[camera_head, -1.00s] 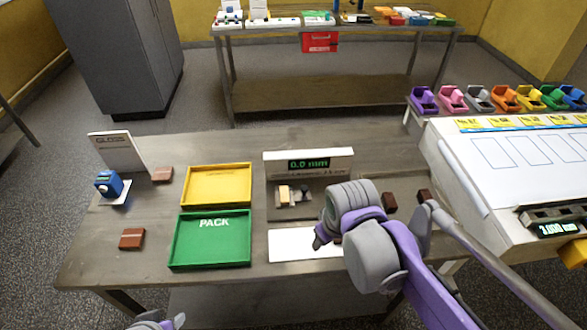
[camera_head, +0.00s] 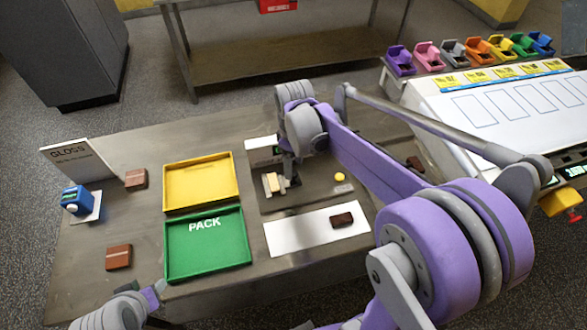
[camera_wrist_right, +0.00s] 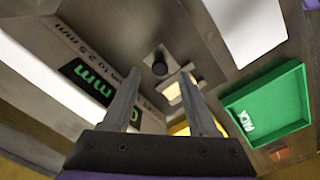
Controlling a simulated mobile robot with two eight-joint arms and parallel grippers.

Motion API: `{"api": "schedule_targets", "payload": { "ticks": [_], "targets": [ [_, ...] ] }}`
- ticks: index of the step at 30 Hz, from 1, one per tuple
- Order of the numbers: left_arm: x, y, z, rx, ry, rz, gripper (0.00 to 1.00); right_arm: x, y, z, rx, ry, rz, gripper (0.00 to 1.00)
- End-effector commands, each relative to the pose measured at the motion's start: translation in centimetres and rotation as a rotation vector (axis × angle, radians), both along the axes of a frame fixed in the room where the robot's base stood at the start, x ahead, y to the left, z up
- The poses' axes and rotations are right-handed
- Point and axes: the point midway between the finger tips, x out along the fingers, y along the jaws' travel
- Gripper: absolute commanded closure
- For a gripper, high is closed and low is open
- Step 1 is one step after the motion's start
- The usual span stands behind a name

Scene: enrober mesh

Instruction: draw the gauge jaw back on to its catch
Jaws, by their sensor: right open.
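The gauge base (camera_head: 305,197) is a dark plate on the grey table. Its display housing (camera_head: 262,152) stands behind, mostly hidden by my right arm; in the right wrist view the green digits (camera_wrist_right: 85,80) show in part. A cream jaw block (camera_head: 271,184) and metal parts sit on the plate. The wrist view shows the cream block (camera_wrist_right: 178,92) and a dark round knob (camera_wrist_right: 158,63) beyond and between my fingers. My right gripper (camera_head: 290,178) is open and empty, above the gauge close to the knob; contact cannot be told. My left gripper (camera_head: 155,292) is low at the left, its opening unclear.
A yellow tray (camera_head: 200,210) and a green PACK tray (camera_head: 247,262) lie left of the gauge. A white sheet (camera_head: 290,238) bears a brown piece (camera_head: 342,219). A yellow button (camera_head: 340,176) is on the gauge plate. A gloss card (camera_head: 75,165) and blue device (camera_head: 76,199) stand far left.

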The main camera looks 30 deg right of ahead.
Motion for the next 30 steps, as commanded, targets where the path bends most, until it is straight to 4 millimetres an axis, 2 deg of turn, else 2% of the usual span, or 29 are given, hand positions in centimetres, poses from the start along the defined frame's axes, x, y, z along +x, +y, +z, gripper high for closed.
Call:
{"api": "schedule_targets", "payload": {
  "ticks": [3, 6, 17, 26, 27, 30],
  "targets": [
    [-0.1, 0.0, -0.2, 0.000, 0.002, 0.000, 0.50, 0.0, 0.0, -1.7, 0.000, 0.000, 0.000, 0.41],
    [-0.1, 0.0, -0.2, 0.000, 0.002, 0.000, 0.50, 0.0, 0.0, -2.5, 0.000, 0.000, 0.000, 0.41],
    [-0.1, 0.0, -0.2, 0.000, 0.002, 0.000, 0.50, 0.0, 0.0, -2.9, 0.000, -0.001, 0.000, 0.42],
    [-0.1, 0.0, -0.2, 0.000, 0.002, 0.000, 0.50, 0.0, 0.0, -2.8, 0.000, -0.001, -0.001, 0.96],
    [-0.1, 0.0, -0.2, 0.000, 0.002, 0.000, 0.50, 0.0, 0.0, -2.8, 0.000, -0.001, -0.001, 1.00],
    [-0.1, 0.0, -0.2, 0.000, 0.002, 0.000, 0.50, 0.0, 0.0, -2.8, 0.000, -0.001, -0.001, 1.00]
  ]
}}
